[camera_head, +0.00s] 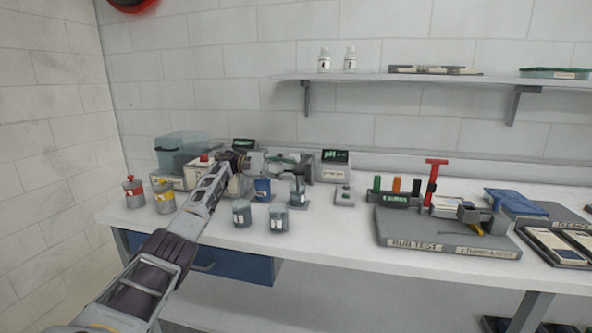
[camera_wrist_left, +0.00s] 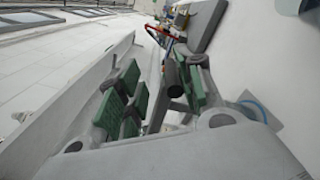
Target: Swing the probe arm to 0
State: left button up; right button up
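The pH meter (camera_head: 335,166) with a dark, green-lettered display stands at the back of the bench. My left arm reaches in from the left, and my left gripper (camera_head: 290,164) is just left of the meter, low over the bench. In the left wrist view its green-padded fingers (camera_wrist_left: 160,88) stand apart, with a dark round-ended bar (camera_wrist_left: 173,76) between them. The bar is close to the right pad, and I cannot tell whether it touches. It may be part of the probe arm, which my gripper largely hides in the head view. No angle mark is readable. My right gripper is not in view.
Labelled beakers (camera_head: 242,213) stand in front of my gripper, and a small grey box (camera_head: 344,195) is to its right. Red-topped (camera_head: 134,191) and yellow-topped (camera_head: 163,197) jars stand at left. A grey test board (camera_head: 440,235) is at right. A wall shelf (camera_head: 430,78) is above.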

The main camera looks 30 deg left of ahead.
pick_arm(q)
jog(key=shift+v, duration=1.5)
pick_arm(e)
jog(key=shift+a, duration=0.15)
